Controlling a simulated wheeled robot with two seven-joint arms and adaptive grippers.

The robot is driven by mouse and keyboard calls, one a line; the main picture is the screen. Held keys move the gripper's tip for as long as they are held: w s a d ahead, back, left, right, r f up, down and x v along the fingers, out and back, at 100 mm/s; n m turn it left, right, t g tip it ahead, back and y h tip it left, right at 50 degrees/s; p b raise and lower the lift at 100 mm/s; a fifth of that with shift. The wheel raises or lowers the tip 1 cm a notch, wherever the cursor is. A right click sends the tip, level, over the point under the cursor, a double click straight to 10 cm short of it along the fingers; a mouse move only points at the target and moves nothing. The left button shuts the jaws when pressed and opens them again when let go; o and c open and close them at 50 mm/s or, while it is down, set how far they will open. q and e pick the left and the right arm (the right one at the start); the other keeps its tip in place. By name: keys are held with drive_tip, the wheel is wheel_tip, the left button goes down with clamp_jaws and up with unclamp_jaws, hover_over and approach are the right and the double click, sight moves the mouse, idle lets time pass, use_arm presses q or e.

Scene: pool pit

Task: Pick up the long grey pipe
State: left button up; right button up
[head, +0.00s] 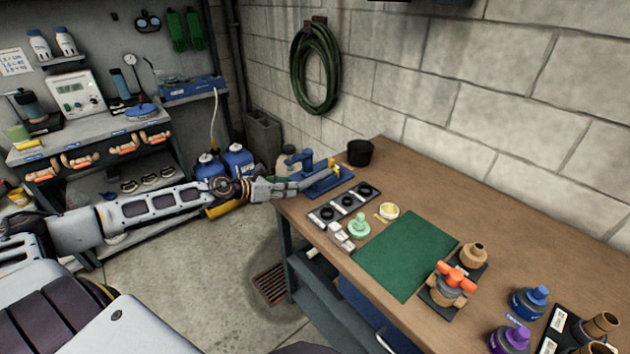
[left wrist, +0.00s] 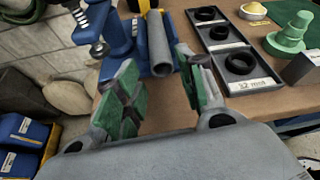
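The long grey pipe (left wrist: 159,42) lies in a blue holder with a yellow part at the table's far left corner, its near open end facing my left gripper. In the head view the grey pipe (head: 312,178) slants across the blue holder (head: 330,180). My left gripper (head: 288,187) reaches in from the left at the table edge. In the left wrist view its green-padded fingers (left wrist: 158,92) are spread, with the pipe's end in line with the gap between them. The fingers do not visibly close on the pipe. My right gripper is not in view.
The brown table (head: 500,195) holds a tray of black rings (head: 343,202), a green fitting (head: 357,226), a black cup (head: 360,152), a green mat (head: 405,255) and an orange-handled valve (head: 449,284). Blue jugs (head: 238,160) stand beyond my left arm.

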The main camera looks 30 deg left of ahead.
use_arm(q)
drive_tip(key=shift+w+d+f, duration=0.15)
drive_tip(key=shift+w, duration=0.2)
drive_tip(key=shift+w+d, duration=0.1)
drive_tip(key=shift+w, duration=0.1)
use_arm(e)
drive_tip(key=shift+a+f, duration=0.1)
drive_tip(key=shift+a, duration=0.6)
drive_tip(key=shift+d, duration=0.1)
use_arm(q)
drive_tip(key=shift+w+d+f, duration=0.1)
drive_tip(key=shift+w+f, duration=0.05)
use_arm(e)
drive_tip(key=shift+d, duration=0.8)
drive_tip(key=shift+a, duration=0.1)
